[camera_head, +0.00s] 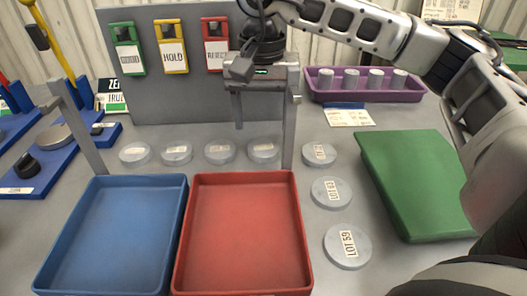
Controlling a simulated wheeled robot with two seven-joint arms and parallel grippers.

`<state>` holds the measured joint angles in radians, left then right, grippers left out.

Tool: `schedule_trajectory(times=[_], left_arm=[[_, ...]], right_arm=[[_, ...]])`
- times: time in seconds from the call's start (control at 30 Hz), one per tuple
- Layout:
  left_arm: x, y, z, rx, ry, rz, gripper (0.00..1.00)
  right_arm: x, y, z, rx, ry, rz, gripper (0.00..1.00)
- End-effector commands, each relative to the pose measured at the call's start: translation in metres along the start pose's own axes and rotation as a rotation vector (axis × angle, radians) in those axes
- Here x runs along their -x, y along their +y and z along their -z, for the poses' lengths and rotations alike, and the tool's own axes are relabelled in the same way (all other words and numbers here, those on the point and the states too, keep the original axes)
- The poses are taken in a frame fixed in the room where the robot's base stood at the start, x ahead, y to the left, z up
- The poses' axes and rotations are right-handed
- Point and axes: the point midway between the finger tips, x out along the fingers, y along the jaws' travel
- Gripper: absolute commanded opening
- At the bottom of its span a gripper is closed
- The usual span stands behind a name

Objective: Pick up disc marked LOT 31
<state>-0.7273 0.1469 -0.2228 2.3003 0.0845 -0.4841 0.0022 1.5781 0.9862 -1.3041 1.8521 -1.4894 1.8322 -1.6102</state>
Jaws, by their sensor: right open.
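Several pale grey discs with white labels lie flat on the table. One (135,152), a second (176,152), a third (219,151) and a fourth (263,150) form a row behind the trays. To the right are a disc (319,154) with a hard-to-read label, one (332,193) that seems to read LOT 63, and one (347,245) reading LOT 59. I cannot tell which disc is marked LOT 31. My right gripper (267,112) is open and empty, pointing down above the row's right end. My left gripper is out of view.
A blue tray (67,232) and a red tray (188,236) stand in front of the row. Grey posts (80,125) rise beside them. A green board (415,185) lies right; a purple tray (365,98) holds several cylinders behind. A grey panel (170,100) bears coloured tags.

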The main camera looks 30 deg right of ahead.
Motion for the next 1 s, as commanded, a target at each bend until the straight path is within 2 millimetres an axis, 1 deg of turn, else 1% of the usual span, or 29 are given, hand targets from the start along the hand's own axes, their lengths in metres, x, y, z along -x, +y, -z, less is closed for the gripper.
schedule_trajectory(times=[0.17, 0.3, 0.4, 0.53, 0.73, 0.77, 0.8, 0.87, 0.9, 1.0], left_arm=[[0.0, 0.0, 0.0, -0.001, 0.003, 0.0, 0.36], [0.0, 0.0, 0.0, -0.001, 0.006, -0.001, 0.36], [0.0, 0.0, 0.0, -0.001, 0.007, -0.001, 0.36], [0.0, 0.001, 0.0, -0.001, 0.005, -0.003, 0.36], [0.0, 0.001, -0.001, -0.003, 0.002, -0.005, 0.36], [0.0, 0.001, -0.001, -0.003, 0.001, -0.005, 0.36], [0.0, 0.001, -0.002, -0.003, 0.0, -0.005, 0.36], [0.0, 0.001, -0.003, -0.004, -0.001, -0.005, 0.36], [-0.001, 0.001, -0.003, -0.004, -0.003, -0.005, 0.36], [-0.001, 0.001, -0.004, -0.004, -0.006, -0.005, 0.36]], right_arm=[[-0.013, 0.001, 0.001, -0.001, -0.001, -0.001, 0.64], [-0.035, 0.003, 0.003, -0.002, -0.002, -0.002, 0.64], [-0.048, 0.003, 0.003, -0.001, -0.001, -0.001, 0.64], [-0.056, 0.002, 0.003, -0.001, -0.001, 0.001, 0.64], [-0.056, 0.002, 0.003, -0.001, -0.001, 0.001, 0.64], [-0.056, 0.002, 0.003, -0.001, -0.001, 0.001, 0.58], [-0.056, 0.002, 0.003, -0.001, -0.001, 0.001, 0.47], [-0.056, 0.002, 0.003, -0.001, -0.001, 0.001, 0.3], [-0.056, 0.002, 0.003, -0.001, 0.0, 0.001, 0.19], [-0.055, 0.002, 0.003, -0.001, 0.001, 0.003, 0.18]])
